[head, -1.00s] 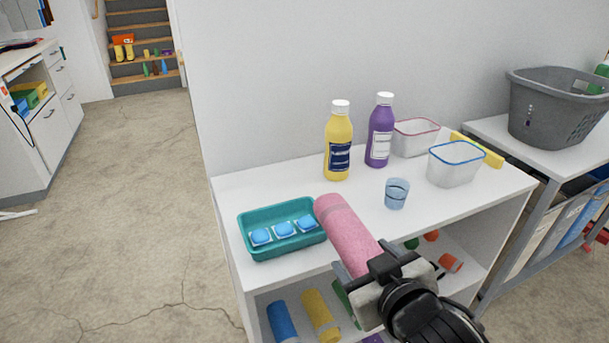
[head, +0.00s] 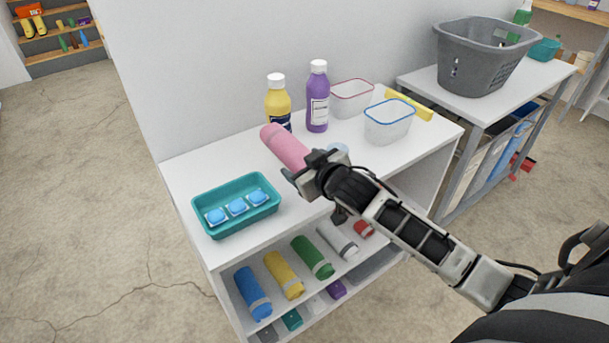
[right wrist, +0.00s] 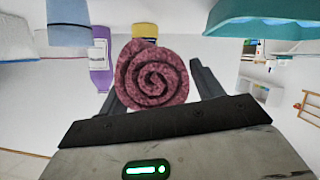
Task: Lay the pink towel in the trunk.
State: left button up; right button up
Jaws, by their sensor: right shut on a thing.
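The pink towel (head: 283,146) is rolled up. My right gripper (head: 300,172) is shut on it and holds it above the white shelf unit, in front of the yellow bottle. In the right wrist view the towel's spiral end (right wrist: 153,75) faces the camera between the fingers. My left gripper is not in view. No trunk is recognisable in these views.
On the white shelf unit (head: 180,165) stand a teal tray (head: 228,222) with blue blocks, a yellow bottle (head: 277,98), a purple bottle (head: 317,98) and clear bins (head: 388,125). Rolled towels lie below. A grey basket (head: 470,72) is at right. Floor at left is clear.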

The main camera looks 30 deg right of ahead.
jog(key=shift+w+d+f, duration=0.25)
jog(key=shift+w+f, duration=0.2)
jog(key=shift+f, duration=0.15)
jog(key=shift+w+d+f, duration=0.25)
jog(key=shift+w+f, duration=0.2)
jog(key=shift+f, duration=0.1)
jog(key=shift+w+f, duration=0.15)
jog(key=shift+f, duration=1.6)
jog(key=shift+f, duration=0.2)
jog(key=o, duration=1)
jog(key=shift+o, duration=0.2)
